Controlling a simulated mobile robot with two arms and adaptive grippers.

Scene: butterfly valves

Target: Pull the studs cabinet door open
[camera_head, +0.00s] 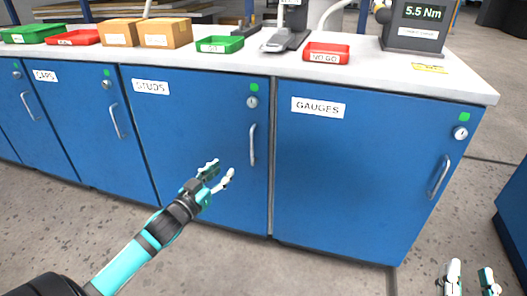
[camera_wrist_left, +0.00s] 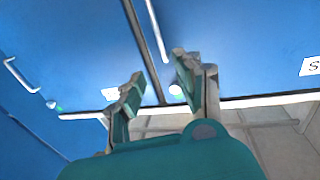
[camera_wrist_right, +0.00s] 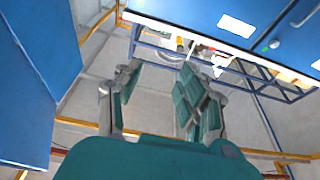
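The blue studs door (camera_head: 195,115) is shut, with a STUDS label (camera_head: 151,87) at its upper left. Its upright silver handle (camera_head: 252,145) is near its right edge, below a round lock (camera_head: 252,102). My left gripper (camera_head: 221,172) is open and empty in front of the door, left of and lower than the handle in the head view. In the left wrist view, which is upside down, the handle (camera_wrist_left: 155,32) shows beyond and between the open fingertips (camera_wrist_left: 157,72), apart from them. My right gripper (camera_head: 469,268) is open and empty at the lower right; it also shows in the right wrist view (camera_wrist_right: 162,85).
The shut gauges door (camera_head: 355,180) is right of the studs door, with its own handle (camera_head: 440,177). The caps door (camera_head: 88,120) is on the left. Trays, boxes and a torque display (camera_head: 415,25) stand on the white worktop (camera_head: 370,72). The floor in front is clear.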

